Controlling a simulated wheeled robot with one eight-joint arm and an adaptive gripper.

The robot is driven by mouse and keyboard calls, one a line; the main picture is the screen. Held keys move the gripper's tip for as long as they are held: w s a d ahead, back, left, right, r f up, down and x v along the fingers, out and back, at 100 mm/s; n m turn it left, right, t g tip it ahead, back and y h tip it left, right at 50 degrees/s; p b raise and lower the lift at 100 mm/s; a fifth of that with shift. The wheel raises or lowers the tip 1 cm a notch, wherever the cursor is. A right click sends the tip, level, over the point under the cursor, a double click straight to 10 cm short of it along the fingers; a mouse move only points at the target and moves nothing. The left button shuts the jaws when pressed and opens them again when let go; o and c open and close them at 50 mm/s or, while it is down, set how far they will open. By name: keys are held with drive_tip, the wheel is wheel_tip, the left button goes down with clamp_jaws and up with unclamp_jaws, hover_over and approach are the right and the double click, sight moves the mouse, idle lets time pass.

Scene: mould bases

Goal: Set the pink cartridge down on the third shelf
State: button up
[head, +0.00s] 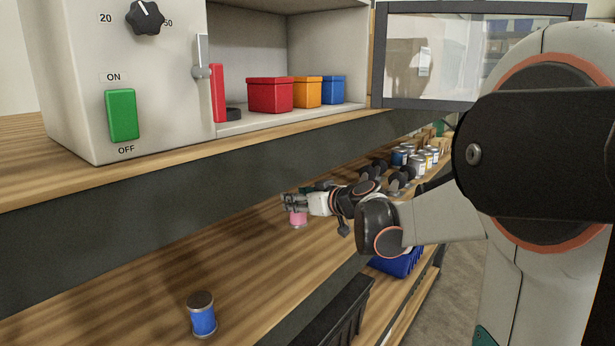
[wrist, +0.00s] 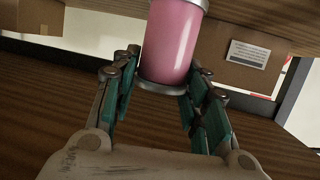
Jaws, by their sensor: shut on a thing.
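The pink cartridge (wrist: 171,45) is a pink cylinder with grey end caps, seen close in the wrist view. My gripper (wrist: 165,90) is shut on it, with teal-lined fingers on either side. In the head view the pink cartridge (head: 298,219) shows small beneath my gripper (head: 296,205), over the wooden shelf (head: 150,270) below the cabinet. Whether its base touches the shelf I cannot tell. In the wrist view the shelf's wood fills the lower background.
A blue cylinder with a dark lid (head: 202,315) stands on the same shelf at front left. Several cans (head: 415,158) stand farther back to the right. The dark shelf edge (head: 200,175) hangs above. Bare wood lies between the blue cylinder and my gripper.

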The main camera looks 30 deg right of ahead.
sight(298, 218)
drive_tip(key=f, duration=0.4)
drive_tip(key=f+b, duration=0.1)
drive_tip(key=f, duration=0.1)
drive_tip(key=shift+w+f, duration=0.1)
drive_tip(key=shift+w, duration=0.2)
drive_tip(key=shift+s+f, duration=0.1)
drive_tip(key=shift+f, duration=1.65)
drive_tip(key=shift+b, duration=0.3)
drive_tip(key=shift+f, duration=0.15)
drive_tip(key=o, duration=1.1)
drive_tip(key=shift+o, duration=0.2)
drive_tip(key=shift+s+d+r, duration=0.1)
drive_tip(key=shift+s+r, duration=0.1)
drive_tip(key=shift+r, duration=0.05)
drive_tip(key=p+v, duration=0.1)
drive_tip(key=v, duration=1)
drive_tip(key=shift+s, duration=0.3)
